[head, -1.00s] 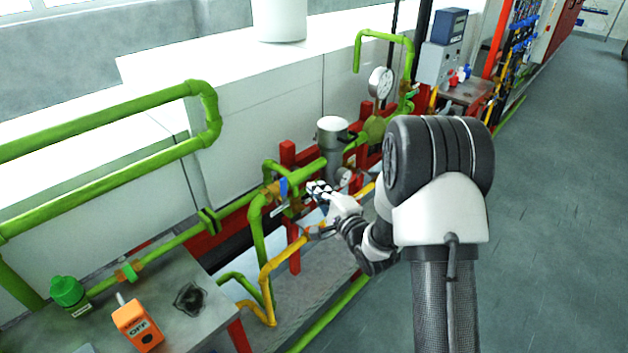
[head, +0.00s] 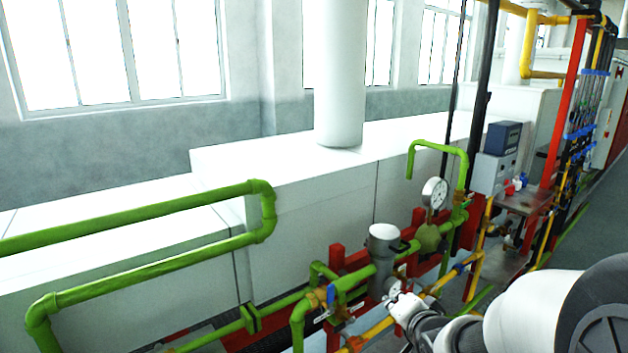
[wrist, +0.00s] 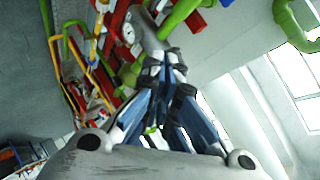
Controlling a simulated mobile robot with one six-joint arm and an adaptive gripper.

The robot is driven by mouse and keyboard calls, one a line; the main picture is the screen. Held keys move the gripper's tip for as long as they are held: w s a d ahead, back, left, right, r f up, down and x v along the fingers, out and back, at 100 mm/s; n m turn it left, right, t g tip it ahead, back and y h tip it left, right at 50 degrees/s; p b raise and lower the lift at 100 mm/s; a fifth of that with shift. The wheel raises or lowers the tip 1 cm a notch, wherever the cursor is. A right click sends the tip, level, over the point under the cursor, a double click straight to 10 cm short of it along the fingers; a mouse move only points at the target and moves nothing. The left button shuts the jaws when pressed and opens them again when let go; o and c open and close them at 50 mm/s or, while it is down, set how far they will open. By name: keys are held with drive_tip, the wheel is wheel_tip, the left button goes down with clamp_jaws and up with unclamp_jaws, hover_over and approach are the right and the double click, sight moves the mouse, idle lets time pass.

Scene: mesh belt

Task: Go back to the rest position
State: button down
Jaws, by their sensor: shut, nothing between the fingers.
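My gripper (head: 404,304) shows low in the head view, at the end of my white and dark arm in the lower right corner. It is close to the green and yellow pipes, in front of the grey cylinder (head: 384,245). I cannot tell from this view whether it touches them. In the wrist view my gripper (wrist: 167,62) has its fingertips together, with nothing held between them. Pipework and a round gauge (wrist: 129,33) lie beyond the fingertips.
Green pipes (head: 150,205) run along the left. A blue-handled valve (head: 331,296), a pressure gauge (head: 434,193) and red posts (head: 337,260) stand around my gripper. A grey meter box (head: 492,172) is farther right. Clear floor (head: 578,222) shows at the right.

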drive_tip(key=s+a+r+n+g, duration=0.2)
drive_tip(key=s+n, duration=0.3)
drive_tip(key=s, duration=1)
drive_tip(key=s+a+r+n+g, duration=0.2)
drive_tip(key=s+n+g, duration=0.3)
drive_tip(key=s, duration=1)
drive_tip(key=shift+s, duration=0.4)
